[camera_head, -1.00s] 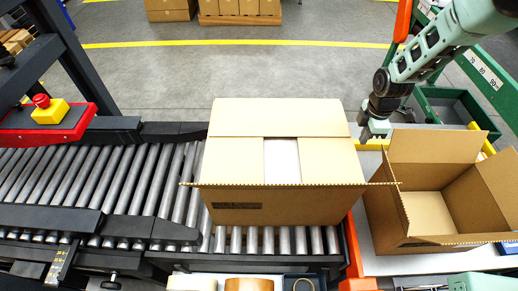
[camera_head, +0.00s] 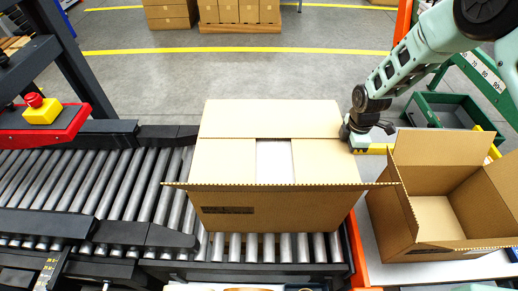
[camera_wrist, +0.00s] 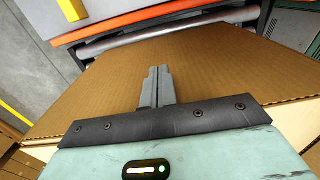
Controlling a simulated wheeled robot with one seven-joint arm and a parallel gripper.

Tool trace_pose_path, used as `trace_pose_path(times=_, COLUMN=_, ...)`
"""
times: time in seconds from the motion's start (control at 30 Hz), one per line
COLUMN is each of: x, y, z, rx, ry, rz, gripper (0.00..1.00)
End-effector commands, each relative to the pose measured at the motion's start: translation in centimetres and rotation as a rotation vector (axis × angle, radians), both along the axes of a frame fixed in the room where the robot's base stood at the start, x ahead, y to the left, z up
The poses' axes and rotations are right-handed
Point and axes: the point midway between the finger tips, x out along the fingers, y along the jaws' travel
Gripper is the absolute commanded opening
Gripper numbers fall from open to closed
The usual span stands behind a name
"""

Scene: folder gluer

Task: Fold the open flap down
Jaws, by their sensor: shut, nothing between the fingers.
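A cardboard box (camera_head: 280,212) stands on the rollers at the right end of the conveyor. Its far flap (camera_head: 270,119) lies flat across the top. The two side flaps (camera_head: 225,160) are folded in, with white contents (camera_head: 274,160) showing between them. The near flap (camera_head: 381,185) is open, sticking out and seen nearly edge-on, with a serrated edge wider than the box.
An open empty box (camera_head: 435,215) stands on the bench to the right. An orange rail (camera_head: 359,250) separates conveyor and bench. A green bin (camera_head: 455,108) lies behind. A red emergency-stop button (camera_head: 34,100) is at left. The rollers (camera_head: 85,180) left of the box are clear.

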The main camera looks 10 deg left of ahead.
Motion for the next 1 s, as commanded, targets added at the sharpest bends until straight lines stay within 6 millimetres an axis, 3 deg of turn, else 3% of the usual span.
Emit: trace_pose_path(times=1.0, x=-2.2, y=10.7, z=-0.1, rx=0.003, ry=0.001, rz=0.003, gripper=0.00)
